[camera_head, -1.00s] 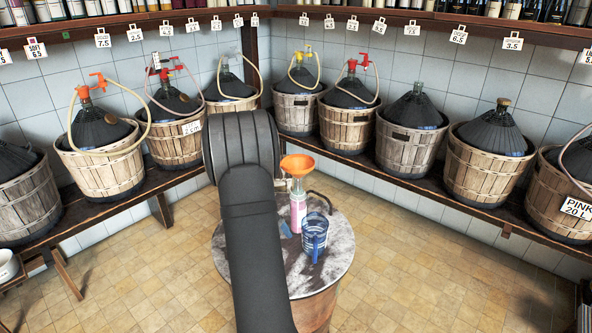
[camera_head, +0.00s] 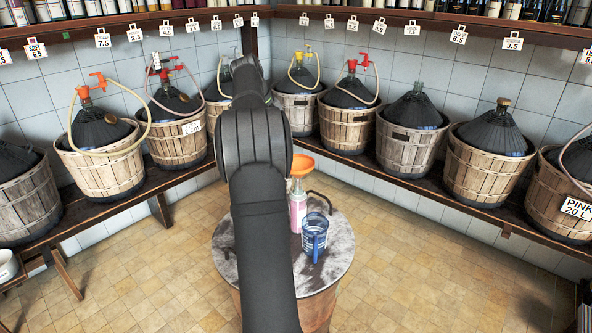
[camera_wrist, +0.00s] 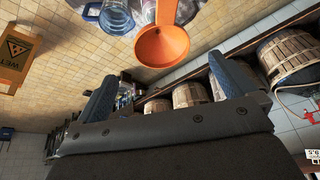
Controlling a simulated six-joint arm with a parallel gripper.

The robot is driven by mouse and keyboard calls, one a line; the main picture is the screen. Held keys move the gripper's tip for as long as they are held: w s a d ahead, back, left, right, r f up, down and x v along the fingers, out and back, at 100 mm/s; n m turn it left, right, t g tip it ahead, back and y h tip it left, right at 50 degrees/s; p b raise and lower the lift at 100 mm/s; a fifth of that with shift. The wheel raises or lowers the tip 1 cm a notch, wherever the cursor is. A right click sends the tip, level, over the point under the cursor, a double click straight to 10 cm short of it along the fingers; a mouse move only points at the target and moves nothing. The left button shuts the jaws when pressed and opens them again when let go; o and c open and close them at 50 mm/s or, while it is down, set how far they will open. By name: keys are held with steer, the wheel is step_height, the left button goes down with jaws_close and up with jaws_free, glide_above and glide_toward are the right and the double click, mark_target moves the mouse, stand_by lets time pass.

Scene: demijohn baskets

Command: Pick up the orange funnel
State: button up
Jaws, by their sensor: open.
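The orange funnel (camera_head: 303,165) shows in the head view above a pink-filled bottle (camera_head: 297,207) on the round table, partly hidden by my arm. In the wrist view the funnel (camera_wrist: 162,46) is at the top, its wide mouth facing the camera. My gripper (camera_wrist: 168,90) shows there as two dark blue fingers spread wide apart, with nothing between them. The funnel lies beyond the fingers, apart from them. In the head view my arm hides the gripper.
Demijohns in wooden baskets (camera_head: 345,125) line the bench along both walls. A yellow wet-floor sign (camera_wrist: 17,58) shows at left in the wrist view.

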steer(key=d+r, duration=0.1)
steer(key=r, duration=0.1)
glide_toward(298, 168)
steer(key=shift+s+d+f+n, duration=0.2)
steer(key=shift+s+d+f, duration=0.1)
steer(key=shift+s+f, duration=0.2)
steer(key=shift+s+d+f+n, duration=0.25)
steer(key=shift+s+f, duration=0.15)
steer(key=shift+f, duration=0.1)
steer(key=shift+x, duration=3.15)
steer(key=shift+w, duration=0.1)
steer(key=c, duration=0.7)
